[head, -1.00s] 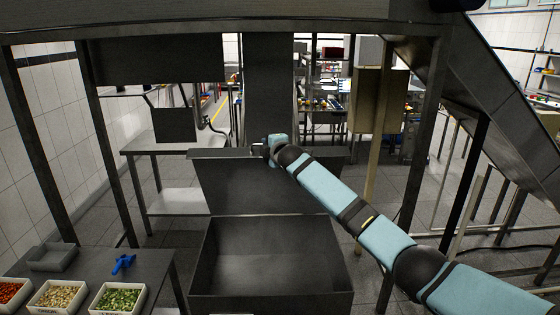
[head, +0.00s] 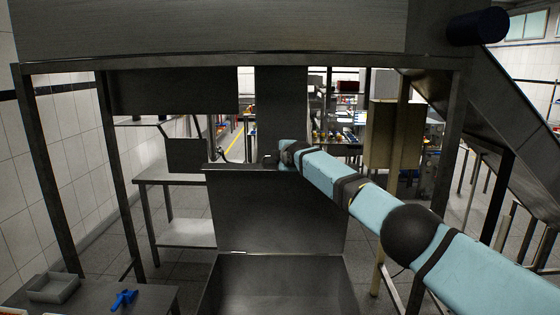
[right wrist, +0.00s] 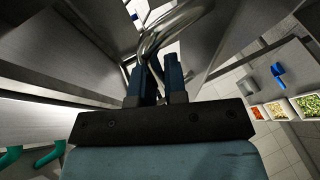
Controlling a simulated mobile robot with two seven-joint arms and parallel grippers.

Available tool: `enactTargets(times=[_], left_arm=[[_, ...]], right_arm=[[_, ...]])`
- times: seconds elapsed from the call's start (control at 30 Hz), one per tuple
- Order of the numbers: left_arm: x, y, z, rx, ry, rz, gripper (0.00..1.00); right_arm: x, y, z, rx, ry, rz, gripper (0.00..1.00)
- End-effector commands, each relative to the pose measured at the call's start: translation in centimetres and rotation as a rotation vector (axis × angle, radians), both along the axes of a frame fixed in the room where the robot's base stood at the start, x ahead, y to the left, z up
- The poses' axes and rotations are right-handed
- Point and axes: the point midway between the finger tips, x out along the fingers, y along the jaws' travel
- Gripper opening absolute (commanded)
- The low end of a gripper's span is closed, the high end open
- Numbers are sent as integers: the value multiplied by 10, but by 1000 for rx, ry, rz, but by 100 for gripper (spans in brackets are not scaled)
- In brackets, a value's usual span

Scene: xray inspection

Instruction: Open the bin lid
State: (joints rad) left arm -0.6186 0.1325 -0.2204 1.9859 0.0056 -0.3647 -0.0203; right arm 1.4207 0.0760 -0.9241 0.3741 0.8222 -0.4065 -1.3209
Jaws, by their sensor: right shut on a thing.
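The bin lid (head: 275,215) is a dark grey metal panel standing raised at the back of the bin (head: 235,262) in the head view. The bin is open at the top, and its front is cut off by the frame's lower edge. My right gripper (head: 271,160) is at the lid's upper edge. In the right wrist view, the fingers of my right gripper (right wrist: 160,82) are shut on a curved, shiny metal handle (right wrist: 172,32). The exact grip is partly hidden by the fingers. My left gripper is not in view.
A dark side table (head: 95,298) at left holds a grey tray (head: 53,288) and a blue tool (head: 123,299). Trays of vegetables (right wrist: 308,105) show in the right wrist view. Metal frame posts (head: 120,170) and a sloped chute (head: 510,110) flank the bin.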

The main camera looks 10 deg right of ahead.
Motion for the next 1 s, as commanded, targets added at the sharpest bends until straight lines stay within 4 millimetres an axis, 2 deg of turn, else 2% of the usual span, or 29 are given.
enactTargets(times=[0.5, 0.53, 0.6, 0.63, 1.0], left_arm=[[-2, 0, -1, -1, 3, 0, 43], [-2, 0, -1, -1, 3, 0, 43], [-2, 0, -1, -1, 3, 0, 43], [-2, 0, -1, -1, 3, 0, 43], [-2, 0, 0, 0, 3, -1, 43]], right_arm=[[1, 0, 0, 1, 7, 0, 0], [1, 0, 0, 1, 7, 0, 17], [1, 0, 0, 1, 7, 0, 33], [1, 0, 0, 1, 7, 0, 36], [0, -1, 2, 0, 5, 2, 36]])
